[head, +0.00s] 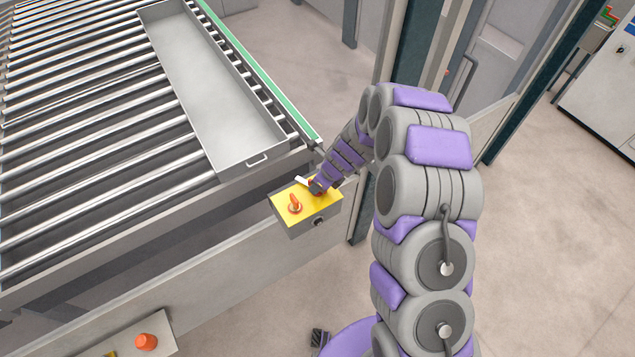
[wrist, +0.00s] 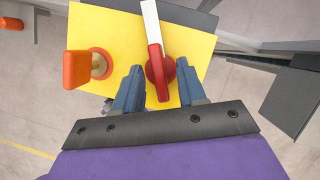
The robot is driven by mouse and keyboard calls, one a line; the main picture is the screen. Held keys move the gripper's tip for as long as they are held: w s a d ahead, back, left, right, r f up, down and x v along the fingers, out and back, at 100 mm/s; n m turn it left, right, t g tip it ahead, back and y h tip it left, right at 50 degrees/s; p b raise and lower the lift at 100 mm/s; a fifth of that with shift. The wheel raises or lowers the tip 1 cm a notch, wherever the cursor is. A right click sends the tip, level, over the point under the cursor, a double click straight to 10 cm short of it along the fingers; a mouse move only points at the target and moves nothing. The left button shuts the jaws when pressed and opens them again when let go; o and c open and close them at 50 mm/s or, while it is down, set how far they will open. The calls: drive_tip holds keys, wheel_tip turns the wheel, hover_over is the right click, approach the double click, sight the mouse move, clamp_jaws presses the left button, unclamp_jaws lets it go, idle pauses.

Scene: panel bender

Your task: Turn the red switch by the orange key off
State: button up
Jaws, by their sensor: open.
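A small control box with a yellow top (head: 322,213) is fixed at the corner of the roller table. In the wrist view, the red switch (wrist: 159,75) sits on the yellow face, with a long white lever (wrist: 151,22) pointing up and slightly left. The orange key (wrist: 82,69) stands in the same face to its left; it also shows in the head view (head: 295,204). My gripper (wrist: 149,88) is open. Its fingertips are at the lower end of the red switch, one on each side. Whether they touch it cannot be told.
The roller table (head: 80,120) carries a long grey metal tray (head: 210,90) with a handle. A second panel with an orange knob (head: 146,342) is at the lower left. A dark machine post (head: 405,60) stands behind my arm. The floor at right is clear.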

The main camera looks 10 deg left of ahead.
drive_tip(key=v, duration=1.6)
drive_tip(key=shift+r+b, duration=0.25)
drive_tip(key=shift+b, duration=0.15)
drive_tip(key=shift+s, duration=0.15)
drive_tip(key=s+d+f+n+g+h+b, duration=0.1)
drive_tip(key=s+d+n+b, duration=0.4)
drive_tip(key=s, duration=0.6)
drive_tip(key=s+d+f+n+g+h+b, duration=0.1)
drive_tip(key=s+d+f+n+b, duration=0.2)
drive_tip(key=s+d+n+b, duration=0.3)
drive_tip(key=s+d+f+n+g+h+b, duration=0.1)
drive_tip(key=s+d+n+b, duration=0.5)
drive_tip(key=s, duration=1.1)
wheel_tip(320, 180, down, 2)
drive_tip(key=n+h+b, duration=0.1)
drive_tip(key=n+b, duration=0.2)
drive_tip(key=n, duration=0.3)
drive_tip(key=shift+s+g+b, duration=0.3)
drive_tip(key=shift+s+b, duration=0.1)
